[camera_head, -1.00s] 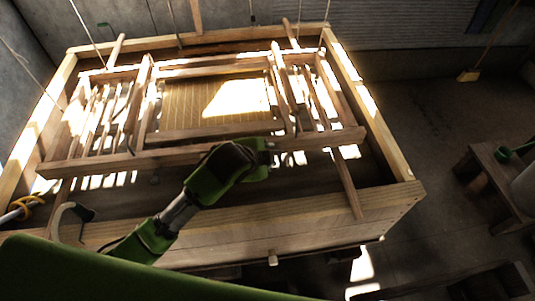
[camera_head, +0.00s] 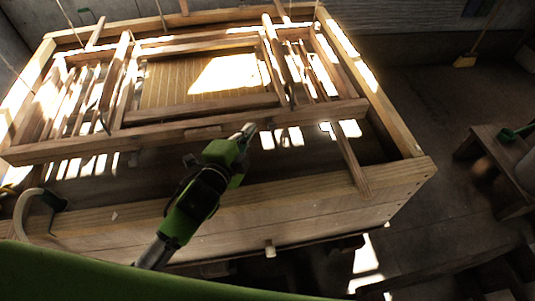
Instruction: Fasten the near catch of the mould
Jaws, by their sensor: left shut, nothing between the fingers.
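The mould (camera_head: 158,85) is a wooden frame with a fine yellowish ribbed screen, lit by a bright patch of sun. It sits among wooden bars inside a large wooden vat. A small flat wooden piece (camera_head: 204,132) lies along the near bar (camera_head: 130,141); I cannot tell whether it is the near catch. My left gripper (camera_head: 249,129) is shut and empty, its tips at the near bar, right of that piece. Whether the tips touch the bar is unclear. My right gripper is not in view.
The vat's thick near wall (camera_head: 300,202) lies under my left arm. A pale curved hook-like thing (camera_head: 24,207) stands at the left on the wall. Slanting bars (camera_head: 345,155) cross the right side.

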